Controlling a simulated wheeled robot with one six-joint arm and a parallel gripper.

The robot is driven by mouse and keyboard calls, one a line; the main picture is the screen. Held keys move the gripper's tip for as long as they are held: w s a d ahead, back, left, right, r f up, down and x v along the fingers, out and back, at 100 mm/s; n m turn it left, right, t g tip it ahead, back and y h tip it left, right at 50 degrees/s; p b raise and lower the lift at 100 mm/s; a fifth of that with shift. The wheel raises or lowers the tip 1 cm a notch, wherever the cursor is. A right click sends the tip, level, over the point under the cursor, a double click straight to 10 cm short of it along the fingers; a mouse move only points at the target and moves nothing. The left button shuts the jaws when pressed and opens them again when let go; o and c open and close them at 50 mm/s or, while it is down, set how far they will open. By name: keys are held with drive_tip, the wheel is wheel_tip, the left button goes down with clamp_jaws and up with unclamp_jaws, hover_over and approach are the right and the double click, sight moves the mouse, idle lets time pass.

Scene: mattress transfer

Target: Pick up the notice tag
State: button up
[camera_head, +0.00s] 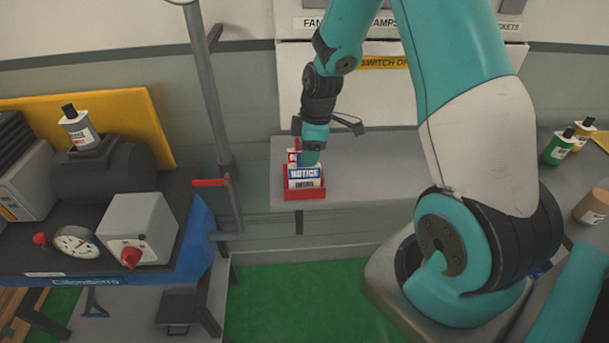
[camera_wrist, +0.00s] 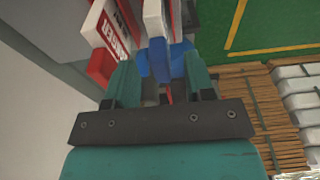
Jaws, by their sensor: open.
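The notice tag (camera_head: 304,178), white with a blue "NOTICE" band, stands upright in a small red holder (camera_head: 305,195) on the grey shelf. My gripper (camera_head: 309,160) is lowered right behind the tag's top edge in the head view, and its fingers are mostly hidden. In the wrist view my open gripper (camera_wrist: 162,62) has its two teal fingers on either side of blue-and-white tag pieces (camera_wrist: 156,55). I cannot tell whether the fingers touch them. A red-and-white tag (camera_wrist: 105,40) stands just outside the left finger. It also shows behind the notice tag in the head view (camera_head: 293,157).
The grey shelf (camera_head: 370,170) is bare to the right of the holder. A vertical grey pole (camera_head: 208,95) stands to the left. A blue bench (camera_head: 190,245) with a gauge (camera_head: 76,245) and a grey box (camera_head: 138,228) is at left. Bottles (camera_head: 558,147) stand at right.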

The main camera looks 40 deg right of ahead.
sight(304, 176)
drive_tip(key=shift+w+a+f+p, duration=0.15)
drive_tip(key=shift+f+p, duration=0.2)
drive_tip(key=shift+f, duration=0.45)
drive_tip(key=shift+w+a+f+p, duration=0.15)
drive_tip(key=shift+f+p, duration=0.25)
drive_tip(key=shift+f, duration=0.4)
drive_tip(key=shift+w+a+f+p, duration=0.15)
drive_tip(key=shift+f+p, duration=0.2)
drive_tip(key=shift+f, duration=0.45)
drive_tip(key=shift+s, duration=0.1)
clamp_jaws()
